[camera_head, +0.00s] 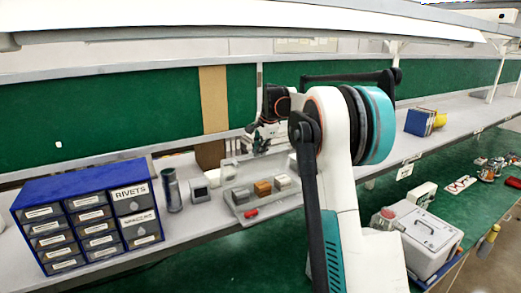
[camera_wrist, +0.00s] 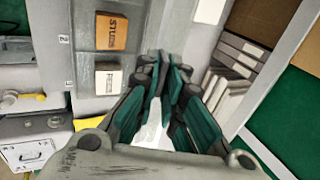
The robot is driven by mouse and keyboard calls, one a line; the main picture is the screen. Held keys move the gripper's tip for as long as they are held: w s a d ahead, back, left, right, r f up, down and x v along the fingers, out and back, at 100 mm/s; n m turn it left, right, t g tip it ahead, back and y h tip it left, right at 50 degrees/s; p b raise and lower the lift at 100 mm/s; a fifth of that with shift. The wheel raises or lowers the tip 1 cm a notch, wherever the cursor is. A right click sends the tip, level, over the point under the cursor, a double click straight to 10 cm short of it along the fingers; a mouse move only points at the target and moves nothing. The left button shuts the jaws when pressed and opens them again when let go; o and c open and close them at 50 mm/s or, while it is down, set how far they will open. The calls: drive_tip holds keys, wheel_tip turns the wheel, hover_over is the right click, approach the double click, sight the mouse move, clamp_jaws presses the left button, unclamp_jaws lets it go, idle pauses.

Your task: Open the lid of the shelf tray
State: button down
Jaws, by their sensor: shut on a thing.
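The shelf tray (camera_head: 262,210) is a grey tray on the shelf, with a grey, an orange and a white block in its compartments. Its pale lid (camera_head: 240,170) stands raised along the tray's back side, so the blocks are uncovered. My gripper (camera_head: 262,140) is at the top edge of the lid, partly hidden by my own arm. In the wrist view my gripper (camera_wrist: 168,72) has its green-padded fingers close together on the lid (camera_wrist: 172,28), though the contact is hard to see. The orange block (camera_wrist: 111,32) and white block (camera_wrist: 108,80) show left of the fingers.
A red item (camera_head: 251,213) lies at the tray's front. Blue binders (camera_head: 418,122) stand farther right; a white case (camera_head: 415,235) sits below.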

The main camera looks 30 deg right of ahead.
drive_tip(key=c, duration=1.8)
unclamp_jaws()
drive_tip(key=shift+w+f, duration=0.1)
drive_tip(key=shift+w, duration=0.1)
drive_tip(key=shift+o, duration=0.2)
drive_tip(key=shift+s, duration=0.15)
drive_tip(key=v, duration=1.2)
drive_tip(key=shift+a, duration=0.1)
